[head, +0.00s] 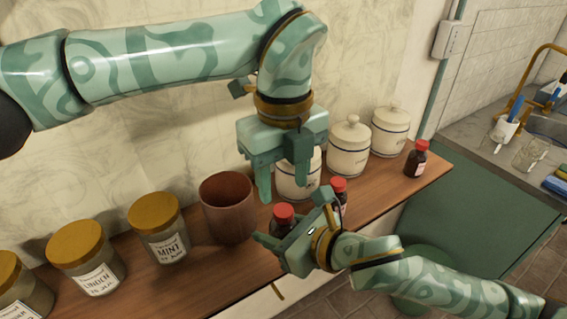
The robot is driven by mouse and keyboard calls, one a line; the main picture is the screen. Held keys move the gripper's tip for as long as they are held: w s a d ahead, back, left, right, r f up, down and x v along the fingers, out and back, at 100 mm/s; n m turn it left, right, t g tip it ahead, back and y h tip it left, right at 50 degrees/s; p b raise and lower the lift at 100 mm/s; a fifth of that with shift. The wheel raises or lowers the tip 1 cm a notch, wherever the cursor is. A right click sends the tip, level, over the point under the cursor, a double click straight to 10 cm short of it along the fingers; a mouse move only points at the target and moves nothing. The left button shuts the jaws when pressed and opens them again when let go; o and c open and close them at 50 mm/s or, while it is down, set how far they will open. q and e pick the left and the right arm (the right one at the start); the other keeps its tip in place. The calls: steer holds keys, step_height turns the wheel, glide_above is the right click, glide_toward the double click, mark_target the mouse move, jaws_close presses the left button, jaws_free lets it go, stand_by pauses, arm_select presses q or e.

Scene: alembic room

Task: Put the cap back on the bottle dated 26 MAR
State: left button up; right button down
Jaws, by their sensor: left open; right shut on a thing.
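Three small brown bottles with red tops are in view; their dates are too small to read. The nearest bottle (281,228) stands at the shelf's front, with a red cap (284,212) on its top; how firmly it sits I cannot tell. My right gripper (292,226) is shut on this bottle, hiding its lower part and label. My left gripper (283,189) is open and empty, fingers pointing down just above the red cap. A second bottle (343,199), red-topped, stands behind my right gripper, partly hidden. The third bottle (414,164) stands capped at the shelf's right end.
The wooden shelf (190,285) runs along a marble wall. A brown pot (228,208) stands left of the held bottle, then jars with yellow lids, one marked MINT (160,230). White lidded canisters (349,147) stand close behind the bottles. A sink counter is at far right.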

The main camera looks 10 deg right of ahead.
mark_target(284, 209)
arm_select(q)
steer(key=shift+f, duration=2.75)
steer(key=c, duration=1)
steer(key=shift+m, duration=1.7)
steer(key=o, duration=1.1)
steer(key=shift+c, duration=0.2)
steer(key=shift+r, duration=0.1)
steer(key=shift+r, duration=2.2)
steer(key=shift+r, duration=0.1)
steer(key=shift+c, duration=0.3)
